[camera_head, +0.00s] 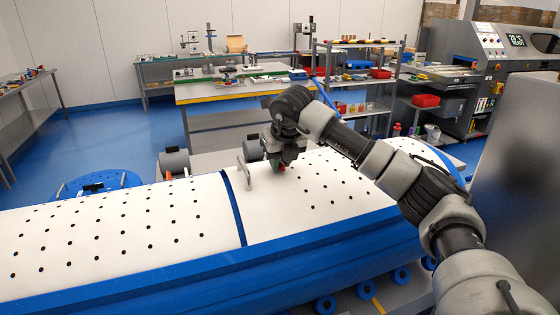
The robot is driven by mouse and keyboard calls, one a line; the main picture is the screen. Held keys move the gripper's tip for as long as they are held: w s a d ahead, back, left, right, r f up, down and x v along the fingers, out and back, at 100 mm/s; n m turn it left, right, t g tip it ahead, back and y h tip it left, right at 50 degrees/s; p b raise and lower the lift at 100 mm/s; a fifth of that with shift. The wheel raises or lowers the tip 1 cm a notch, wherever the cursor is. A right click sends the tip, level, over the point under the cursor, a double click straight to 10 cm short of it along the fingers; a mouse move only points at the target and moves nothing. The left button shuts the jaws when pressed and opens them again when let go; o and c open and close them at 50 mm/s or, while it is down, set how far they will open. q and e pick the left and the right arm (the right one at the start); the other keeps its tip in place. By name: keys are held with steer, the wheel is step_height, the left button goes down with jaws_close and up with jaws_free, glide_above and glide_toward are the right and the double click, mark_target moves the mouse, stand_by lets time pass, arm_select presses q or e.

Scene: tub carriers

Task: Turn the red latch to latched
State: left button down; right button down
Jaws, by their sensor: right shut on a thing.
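My right arm reaches in from the right, and its gripper (280,163) points down at the white perforated top of the large blue-sided tub carrier. A small bit of red, the red latch (281,168), shows at the fingertips, with a little green beside it. The gripper is shut on the latch. The fingers and wrist hide most of the latch, so I cannot tell which way it is turned. My left gripper is not in view.
A grey upright handle (244,172) stands close to the left of my gripper, near the blue seam (235,208) across the white top. A grey cylinder (174,162) sits behind the carrier. A cluttered workbench (235,92) and a shelf rack stand farther back.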

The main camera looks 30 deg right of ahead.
steer(key=shift+r+m, duration=0.2)
steer(key=shift+m, duration=0.2)
steer(key=c, duration=1.1)
jaws_free()
steer(key=shift+f, duration=0.1)
steer(key=b+v, duration=0.2)
steer(key=v, duration=0.8)
steer(key=shift+a+r, duration=0.15)
steer(key=shift+r, duration=0.25)
